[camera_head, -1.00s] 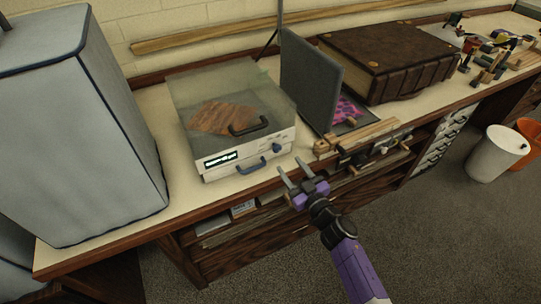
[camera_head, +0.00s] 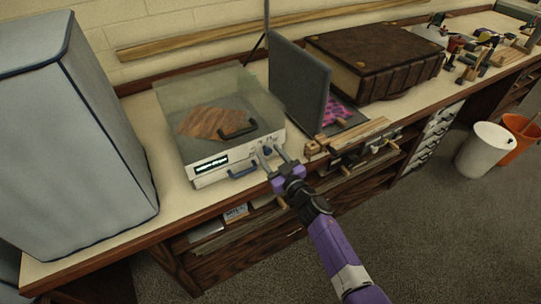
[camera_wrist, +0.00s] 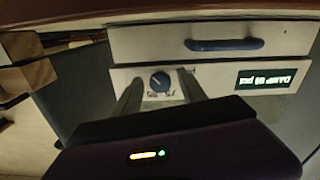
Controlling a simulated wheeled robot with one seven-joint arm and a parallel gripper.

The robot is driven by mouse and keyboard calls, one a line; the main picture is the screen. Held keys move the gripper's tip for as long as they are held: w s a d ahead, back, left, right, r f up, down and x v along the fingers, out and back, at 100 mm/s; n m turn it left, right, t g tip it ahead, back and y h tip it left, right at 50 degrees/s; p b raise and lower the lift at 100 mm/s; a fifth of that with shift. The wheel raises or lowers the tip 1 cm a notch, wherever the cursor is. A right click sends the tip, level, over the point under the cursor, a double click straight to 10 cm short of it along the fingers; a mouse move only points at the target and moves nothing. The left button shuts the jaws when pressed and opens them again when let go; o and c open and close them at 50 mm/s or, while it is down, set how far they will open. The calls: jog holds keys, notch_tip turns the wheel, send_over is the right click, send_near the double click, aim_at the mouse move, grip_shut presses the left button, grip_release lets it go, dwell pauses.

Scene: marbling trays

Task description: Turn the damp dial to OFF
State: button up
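The damp dial (camera_wrist: 160,82) is a small round blue knob with a pale pointer mark, on the white front panel of a box (camera_head: 237,157) with a clear lid. Small markings around it are too blurred to read. My gripper (camera_head: 271,154) is open in front of the panel. In the wrist view, which shows the panel upside down, its two fingers stand on either side of the dial with small gaps. Whether the fingertips reach the panel is hard to tell. A lit display (camera_wrist: 273,79) on the panel shows text beginning "DAMP".
A blue drawer handle (camera_wrist: 225,44) sits below the panel. A black lid handle (camera_head: 238,131) is above. Wooden pieces (camera_head: 355,135) lie just right of my gripper, before an upright grey board (camera_head: 300,82). A grey covered block (camera_head: 85,130) stands left.

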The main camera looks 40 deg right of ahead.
grip_shut()
jog(key=shift+n, duration=0.4)
jog(key=n, duration=1.1)
jog(key=shift+b, duration=0.4)
jog(key=shift+n+b, duration=0.3)
jog(key=shift+n, duration=1.8)
